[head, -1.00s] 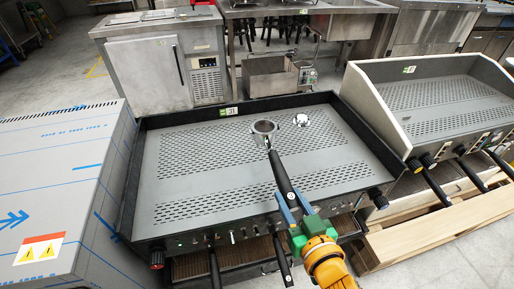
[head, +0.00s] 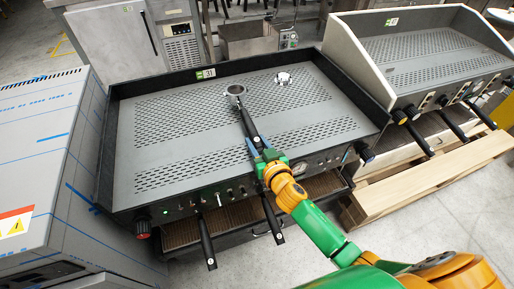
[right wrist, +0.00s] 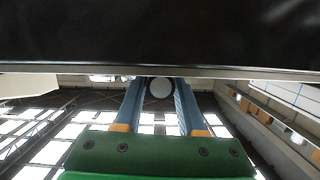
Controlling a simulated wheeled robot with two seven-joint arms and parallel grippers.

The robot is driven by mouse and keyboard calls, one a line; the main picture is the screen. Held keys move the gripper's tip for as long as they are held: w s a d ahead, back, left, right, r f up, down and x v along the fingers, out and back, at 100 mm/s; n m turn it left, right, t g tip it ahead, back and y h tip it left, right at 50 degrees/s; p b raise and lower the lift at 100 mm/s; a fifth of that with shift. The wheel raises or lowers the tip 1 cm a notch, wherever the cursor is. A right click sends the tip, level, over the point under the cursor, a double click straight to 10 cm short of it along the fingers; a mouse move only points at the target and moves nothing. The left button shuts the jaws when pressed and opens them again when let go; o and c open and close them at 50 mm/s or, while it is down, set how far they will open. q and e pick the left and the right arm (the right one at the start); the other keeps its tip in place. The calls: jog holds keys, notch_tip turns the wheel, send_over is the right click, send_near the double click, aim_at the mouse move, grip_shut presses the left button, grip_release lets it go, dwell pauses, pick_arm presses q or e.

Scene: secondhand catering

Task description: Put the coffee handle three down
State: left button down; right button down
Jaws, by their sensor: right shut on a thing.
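The coffee handle (head: 247,121), a metal filter basket with a black grip and a pale round mark at its end, is held over the perforated top of the coffee machine (head: 190,134). My right gripper (head: 258,153) is shut on its black grip, at the machine's front edge. I cannot tell if the basket touches the top. In the right wrist view the round grip end (right wrist: 160,88) sits between the blue fingers, under a dark surface. My left gripper is not in view.
Two black handles (head: 205,243) (head: 271,219) hang at the machine's front. A small metal piece (head: 284,79) lies on its top, which has a raised black rim. A second machine (head: 425,65) stands at right on a wooden pallet (head: 430,185). A wrapped steel unit (head: 45,150) stands at left.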

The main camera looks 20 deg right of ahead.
jog(key=shift+s+f, duration=0.1)
jog(key=c, duration=0.5)
grip_release()
jog(key=shift+f, duration=0.1)
jog(key=shift+s, duration=0.1)
